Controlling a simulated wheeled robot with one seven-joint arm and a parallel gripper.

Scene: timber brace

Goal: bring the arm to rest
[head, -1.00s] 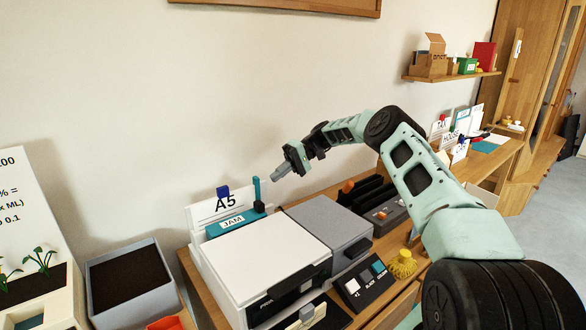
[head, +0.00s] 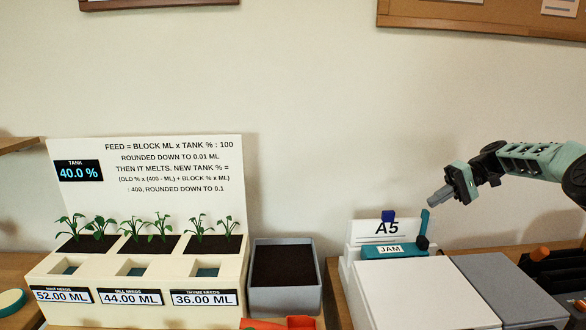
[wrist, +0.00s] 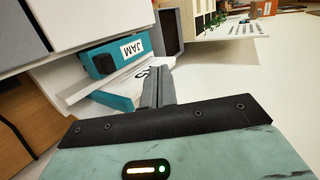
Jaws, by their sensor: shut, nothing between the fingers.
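My gripper (head: 440,196) is at the right of the head view, in the air above the printer-like box and in front of the wall. Its fingers are together, with nothing held, and point down and left. In the wrist view my gripper (wrist: 158,72) shows its closed grey fingers. The teal JAM part (head: 390,250) and the A5 sign (head: 387,229) stand below and left of it in the head view, apart from the fingers. My forearm reaches in from the right edge.
A white-topped box (head: 425,295) stands at lower right beside a grey unit (head: 510,290). A planter (head: 140,270) with seedlings stands at left, its tank display (head: 78,171) reading 40.0 %. A grey soil bin (head: 285,275) sits between.

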